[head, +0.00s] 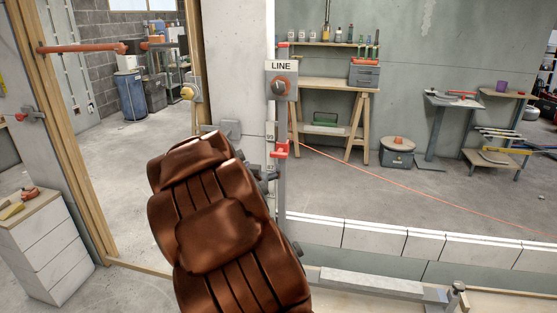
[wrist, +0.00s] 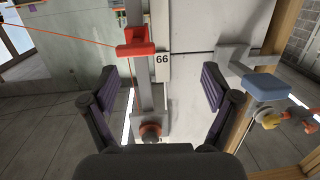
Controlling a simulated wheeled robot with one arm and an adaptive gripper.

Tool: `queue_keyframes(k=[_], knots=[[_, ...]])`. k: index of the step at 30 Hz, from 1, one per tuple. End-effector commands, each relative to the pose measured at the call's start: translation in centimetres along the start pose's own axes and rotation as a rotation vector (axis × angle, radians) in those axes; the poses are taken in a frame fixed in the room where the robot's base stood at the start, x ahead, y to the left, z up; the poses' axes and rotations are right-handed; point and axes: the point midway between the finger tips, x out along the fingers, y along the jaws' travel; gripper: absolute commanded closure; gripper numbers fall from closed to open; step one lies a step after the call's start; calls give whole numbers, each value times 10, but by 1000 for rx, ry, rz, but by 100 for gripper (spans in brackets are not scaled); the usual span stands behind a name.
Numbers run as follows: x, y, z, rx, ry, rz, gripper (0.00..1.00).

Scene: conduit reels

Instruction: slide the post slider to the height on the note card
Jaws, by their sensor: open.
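The red post slider (head: 281,150) sits on a grey upright post (head: 282,190), below a LINE sign and a round knob. In the wrist view the slider (wrist: 135,42) is at upper centre-left, beyond my fingertips and apart from them. A pale strip (wrist: 162,75) beside the post bears figures that look like 66; this view appears upside down against the head view. I cannot make out a separate note card. My gripper (wrist: 160,92) is open and empty, its two dark fingers wide apart. In the head view my brown arm mostly hides it.
The LINE plate with its knob (head: 281,86) is above the slider. A grey bracket with a blue block (wrist: 266,86) is near my right finger in the wrist view. A low block wall (head: 420,245) runs right of the post.

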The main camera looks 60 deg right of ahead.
Motion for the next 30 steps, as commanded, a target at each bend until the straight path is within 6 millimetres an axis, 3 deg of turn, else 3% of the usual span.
queue_keyframes(k=[3, 7, 13, 24, 30], knots=[[12, 22, -3, -9, 70, 49, 12], [17, 31, -10, -13, 112, 71, 12], [32, 34, -14, -13, 119, 76, 12], [78, 37, -18, -14, 115, 74, 12], [91, 37, -20, -13, 116, 73, 12]])
